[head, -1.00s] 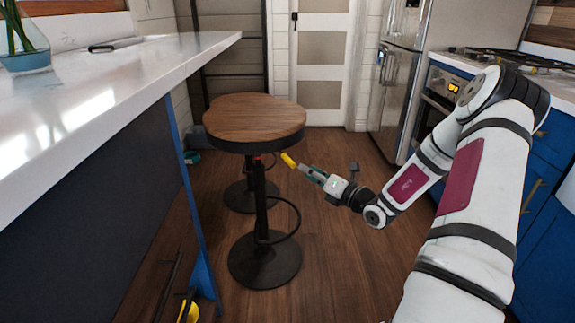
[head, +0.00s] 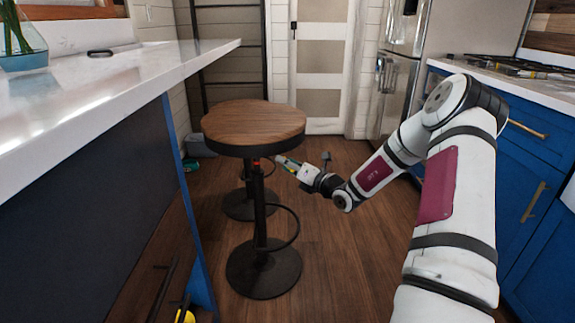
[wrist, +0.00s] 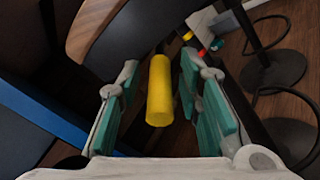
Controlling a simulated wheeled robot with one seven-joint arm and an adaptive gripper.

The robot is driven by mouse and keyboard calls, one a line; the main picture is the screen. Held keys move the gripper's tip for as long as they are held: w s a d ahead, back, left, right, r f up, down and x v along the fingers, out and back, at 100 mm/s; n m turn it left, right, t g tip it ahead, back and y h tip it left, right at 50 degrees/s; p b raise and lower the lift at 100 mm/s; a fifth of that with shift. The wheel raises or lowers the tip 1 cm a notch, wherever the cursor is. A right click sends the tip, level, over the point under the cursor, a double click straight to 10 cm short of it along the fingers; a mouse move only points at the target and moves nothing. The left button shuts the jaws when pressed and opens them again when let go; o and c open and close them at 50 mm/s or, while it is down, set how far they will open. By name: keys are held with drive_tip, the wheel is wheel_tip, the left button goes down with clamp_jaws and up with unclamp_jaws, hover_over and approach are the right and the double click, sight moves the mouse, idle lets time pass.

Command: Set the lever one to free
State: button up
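The lever shows as a yellow cylindrical handle (wrist: 159,92) in the wrist view, beneath the seat of the near stool (head: 254,122). My gripper (wrist: 158,66) is open, with its teal-padded fingers on either side of the handle and a visible gap on both sides. In the head view my gripper (head: 282,161) is just under the right edge of the seat, and the handle is mostly hidden there. A red part (head: 257,164) shows on the stool's column. I see no readable lever marking.
A white counter (head: 110,72) with a blue leg is on the left. A second stool (head: 240,203) stands behind the near one. Blue cabinets (head: 535,190) and a fridge are on the right.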

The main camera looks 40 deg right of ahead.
clamp_jaws()
drive_tip(key=shift+w+f+n+t+b, duration=0.15)
drive_tip(key=shift+w+f+t+b, duration=0.1)
drive_tip(key=shift+f+t+b, duration=0.6)
drive_tip(key=shift+w+f+n+t+b, duration=0.1)
drive_tip(key=shift+w+f+t+b, duration=0.1)
drive_tip(key=shift+f+t+b, duration=0.6)
drive_tip(key=shift+w+f+n+t+b, duration=0.2)
drive_tip(key=shift+f+t+b, duration=0.35)
drive_tip(key=shift+f, duration=0.5)
drive_tip(key=shift+o, duration=1.4)
unclamp_jaws()
drive_tip(key=v, duration=1.2)
drive_tip(key=shift+d, duration=0.2)
drive_tip(key=shift+r, duration=0.1)
